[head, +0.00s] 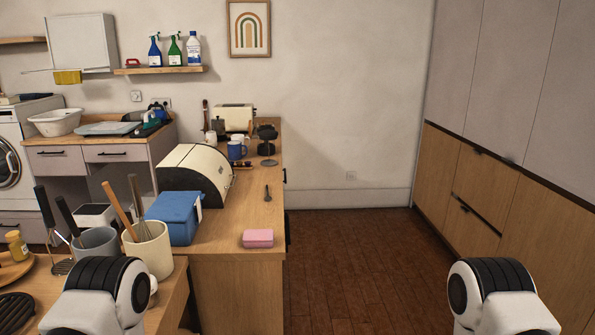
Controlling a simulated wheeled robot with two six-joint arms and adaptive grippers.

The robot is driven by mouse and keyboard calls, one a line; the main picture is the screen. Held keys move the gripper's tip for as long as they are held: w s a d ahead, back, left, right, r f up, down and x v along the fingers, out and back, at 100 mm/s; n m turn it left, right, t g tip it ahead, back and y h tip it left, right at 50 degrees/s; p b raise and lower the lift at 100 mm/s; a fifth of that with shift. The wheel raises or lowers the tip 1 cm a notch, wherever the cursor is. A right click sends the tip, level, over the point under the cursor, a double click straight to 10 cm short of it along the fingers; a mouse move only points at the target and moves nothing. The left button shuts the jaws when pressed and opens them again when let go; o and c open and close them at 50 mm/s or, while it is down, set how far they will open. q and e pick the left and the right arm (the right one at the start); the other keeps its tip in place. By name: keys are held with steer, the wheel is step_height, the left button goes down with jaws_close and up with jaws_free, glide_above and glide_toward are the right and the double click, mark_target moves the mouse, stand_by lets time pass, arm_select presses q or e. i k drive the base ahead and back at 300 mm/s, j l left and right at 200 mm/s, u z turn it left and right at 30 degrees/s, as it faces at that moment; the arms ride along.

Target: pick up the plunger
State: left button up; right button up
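I cannot make out a plunger for certain anywhere in the head view. Neither of my grippers shows. Only white and black links of my two arms show, at the bottom left and bottom right.
A wooden counter (222,236) holds a bread bin (205,168), a blue box (172,217), a pink box (258,238) and a blue mug (236,150). Utensil pots (148,250) stand nearer. A wall shelf (160,70) holds bottles. Brown floor (345,260) lies clear between counter and cabinets (470,190).

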mark_target(269, 135)
steer(key=i+l+z, duration=0.45)
steer(key=i+l, duration=0.2)
steer(key=i+l+z, duration=0.25)
steer(key=i, duration=0.25)
steer(key=i+l+z, duration=0.2)
steer(key=i, duration=0.25)
